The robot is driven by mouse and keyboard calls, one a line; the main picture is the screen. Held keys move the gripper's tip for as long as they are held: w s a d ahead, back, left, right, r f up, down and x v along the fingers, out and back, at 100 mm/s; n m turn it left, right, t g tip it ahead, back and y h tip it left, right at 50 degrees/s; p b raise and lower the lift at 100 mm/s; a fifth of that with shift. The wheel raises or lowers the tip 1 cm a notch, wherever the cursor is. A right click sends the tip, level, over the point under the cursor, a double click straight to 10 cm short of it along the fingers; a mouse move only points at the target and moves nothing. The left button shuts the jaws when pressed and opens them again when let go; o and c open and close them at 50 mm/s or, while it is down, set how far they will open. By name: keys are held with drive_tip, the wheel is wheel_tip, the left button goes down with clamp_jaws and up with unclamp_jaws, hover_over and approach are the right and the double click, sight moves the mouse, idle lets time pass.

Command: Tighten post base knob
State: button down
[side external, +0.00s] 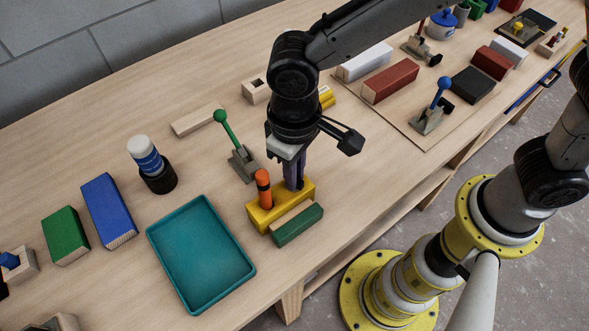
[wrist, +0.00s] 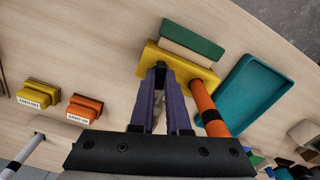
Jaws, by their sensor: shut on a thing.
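A yellow block base (side external: 262,219) sits near the table's front edge, with an orange post (side external: 263,188) with a dark band standing upright in it. The wrist view shows the yellow base (wrist: 203,78) beyond my fingers and the orange post (wrist: 207,112) to their right. My gripper (side external: 294,186) points down over the base, just right of the post. Its purple fingers (wrist: 165,72) are nearly together at the base's top, shut on the small base knob, which the fingertips mostly hide.
A green-and-wood block (side external: 298,226) lies against the base's front. A teal tray (side external: 202,255) is close on the left. A grey stand with a green-balled lever (side external: 240,160) is just behind. Red and white blocks (side external: 390,80) lie to the right.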

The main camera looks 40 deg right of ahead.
drive_tip(key=c, duration=0.9)
unclamp_jaws()
wheel_tip(320, 180, up, 14)
drive_tip(key=shift+f, duration=0.1)
